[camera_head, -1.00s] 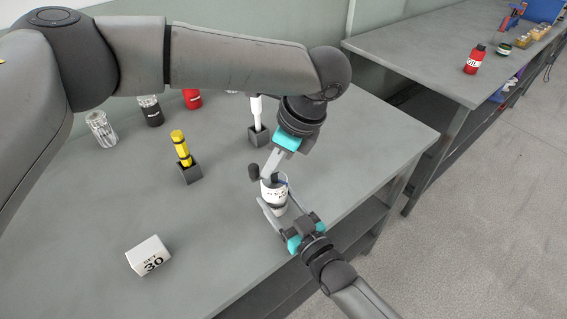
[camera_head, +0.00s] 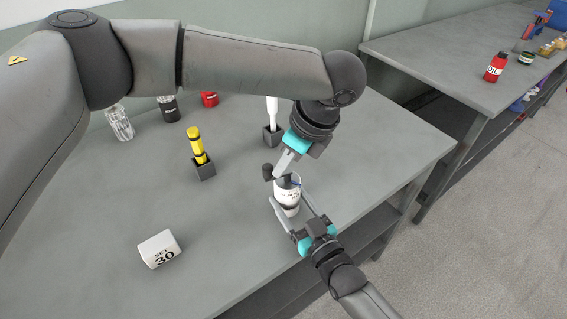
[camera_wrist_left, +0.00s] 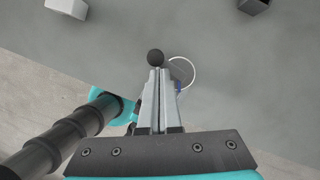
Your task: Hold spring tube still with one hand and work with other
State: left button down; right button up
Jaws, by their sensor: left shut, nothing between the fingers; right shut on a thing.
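The spring tube (camera_head: 288,193), a white cylinder with dark print, stands upright near the table's front edge. My right gripper (camera_head: 289,205) is shut around it, one finger on each side. My left gripper (camera_head: 281,172) is shut and empty, its fingertips just above the tube's rim. In the left wrist view the shut fingers (camera_wrist_left: 157,75) point down beside the tube's round rim (camera_wrist_left: 190,66). A black knob (camera_head: 267,171) shows just left of the fingertips; it also shows in the left wrist view (camera_wrist_left: 155,57) just beyond them. What bears the knob is hidden.
A yellow tool (camera_head: 197,145) and a white tool (camera_head: 272,110) stand in dark holders farther back. A white block marked 30 (camera_head: 160,249) lies at the front left. Several bottles stand behind. A second bench (camera_head: 440,60) holds a red bottle (camera_head: 495,67).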

pick_arm(q)
jog(key=shift+a+m+t, duration=0.15)
jog(key=shift+m+t, duration=0.15)
jog(key=shift+m, duration=0.6)
jog(key=m+h, duration=0.1)
jog(key=m, duration=0.3)
jog(key=w+a+m+t+h, duration=0.1)
jog(key=m+h, duration=0.1)
jog(key=m, duration=0.2)
jog(key=m+h, duration=0.1)
jog(key=m, duration=0.3)
jog(key=shift+w+a+t, duration=0.2)
jog(key=shift+a+t, duration=0.05)
jog(key=shift+t, duration=0.15)
jog(key=shift+w+m+h, duration=0.25)
jog(key=shift+m+h, duration=0.15)
jog(key=shift+m, duration=0.1)
jog(key=w+m+h, duration=0.1)
jog(key=w+m, duration=0.1)
jog(key=m, duration=0.1)
jog(key=shift+w, duration=0.1)
